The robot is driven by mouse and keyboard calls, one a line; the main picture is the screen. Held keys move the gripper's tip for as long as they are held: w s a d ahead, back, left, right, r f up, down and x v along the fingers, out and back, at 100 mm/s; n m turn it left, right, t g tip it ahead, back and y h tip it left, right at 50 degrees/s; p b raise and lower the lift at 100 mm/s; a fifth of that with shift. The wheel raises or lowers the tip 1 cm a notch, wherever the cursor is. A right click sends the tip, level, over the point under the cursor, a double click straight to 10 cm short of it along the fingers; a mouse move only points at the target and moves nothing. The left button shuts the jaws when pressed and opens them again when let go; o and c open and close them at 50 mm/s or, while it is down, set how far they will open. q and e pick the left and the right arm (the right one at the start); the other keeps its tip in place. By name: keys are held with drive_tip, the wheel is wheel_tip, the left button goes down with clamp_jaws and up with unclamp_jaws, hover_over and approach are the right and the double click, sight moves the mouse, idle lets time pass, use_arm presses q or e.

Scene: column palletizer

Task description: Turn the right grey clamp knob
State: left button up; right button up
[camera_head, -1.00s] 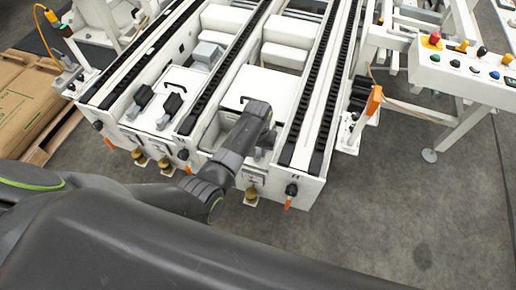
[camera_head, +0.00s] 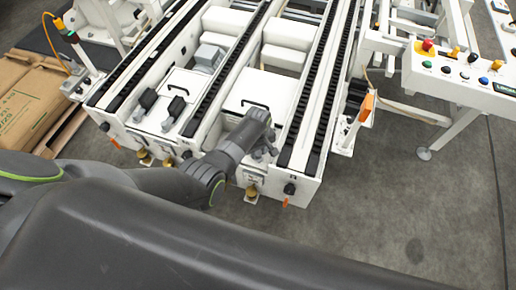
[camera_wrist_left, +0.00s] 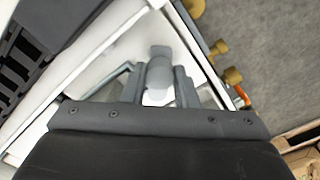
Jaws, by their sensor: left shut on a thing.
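The right grey clamp knob (camera_wrist_left: 160,72) shows in the wrist view as a grey, upright piece over the white machine top. My left gripper (camera_wrist_left: 160,92) is shut on it, with the fingers on either side of its lower part. In the head view my left gripper (camera_head: 264,148) points down at the front of the right bay of the white conveyor, beside the lid with a black handle. The wrist hides most of the knob there. My right gripper is out of view.
Two dark clamps (camera_head: 176,106) stand in the left bay. Black roller tracks (camera_head: 305,110) flank the bays. A button console (camera_head: 470,75) stands at the right and cardboard on a pallet (camera_head: 35,105) at the left. Grey floor is clear at the lower right.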

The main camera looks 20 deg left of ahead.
sight(258, 153)
use_arm(q)
drive_tip(key=n+p, duration=0.1)
drive_tip(key=n, duration=0.3)
drive_tip(key=shift+n, duration=0.3)
drive_tip(key=shift+n+p, duration=0.4)
drive_tip(key=shift+n, duration=1.4)
drive_tip(key=o, duration=1)
drive_tip(key=shift+r+p, duration=0.3)
drive_tip(key=shift+r, duration=0.2)
wheel_tip(258, 153, up, 16)
drive_tip(key=p, duration=0.4)
drive_tip(key=shift+r+p, duration=0.2)
drive_tip(key=shift+p, duration=0.15)
